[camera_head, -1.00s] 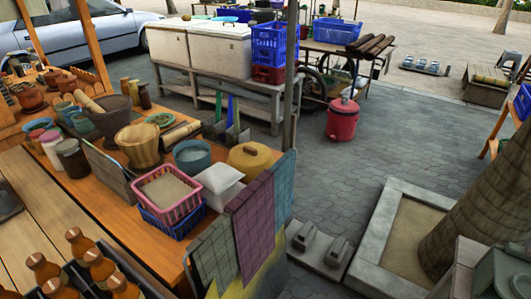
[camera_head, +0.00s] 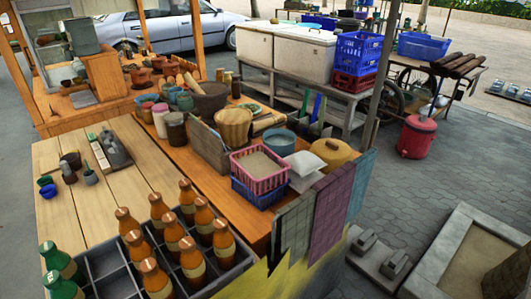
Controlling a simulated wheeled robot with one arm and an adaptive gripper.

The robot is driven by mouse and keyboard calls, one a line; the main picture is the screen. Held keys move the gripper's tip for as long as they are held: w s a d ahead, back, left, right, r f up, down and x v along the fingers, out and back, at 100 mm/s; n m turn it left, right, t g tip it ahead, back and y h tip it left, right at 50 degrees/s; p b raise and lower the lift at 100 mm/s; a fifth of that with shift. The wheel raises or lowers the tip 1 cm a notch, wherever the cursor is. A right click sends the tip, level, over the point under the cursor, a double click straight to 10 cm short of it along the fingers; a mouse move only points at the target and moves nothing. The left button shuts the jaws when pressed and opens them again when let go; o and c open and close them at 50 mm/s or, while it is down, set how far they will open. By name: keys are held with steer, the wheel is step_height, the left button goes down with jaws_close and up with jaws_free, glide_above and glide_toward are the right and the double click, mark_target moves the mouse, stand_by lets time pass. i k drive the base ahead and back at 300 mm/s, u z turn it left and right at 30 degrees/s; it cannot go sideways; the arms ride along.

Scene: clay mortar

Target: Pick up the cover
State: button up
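A round mustard-yellow lid with a brown knob (camera_head: 333,151), which looks like the cover, sits at the right end of the wooden stall table (camera_head: 262,222). A white cushion-like packet (camera_head: 304,163) is close in front of it on the left. A blue-grey bowl (camera_head: 281,143) is just behind it on the left. What lies under the lid is hidden. My gripper is not in view.
A pink basket (camera_head: 259,172) is stacked on a blue one near the lid. Cloths (camera_head: 330,210) hang over the table's right end. A crate of bottles (camera_head: 241,257) stands at the front. Paving (camera_head: 425,172) to the right is mostly open, with a red cooler (camera_head: 416,137).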

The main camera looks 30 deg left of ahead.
mark_target(334, 152)
steer(key=u, duration=0.85)
steer(key=i, duration=0.95)
steer(key=u, duration=0.1)
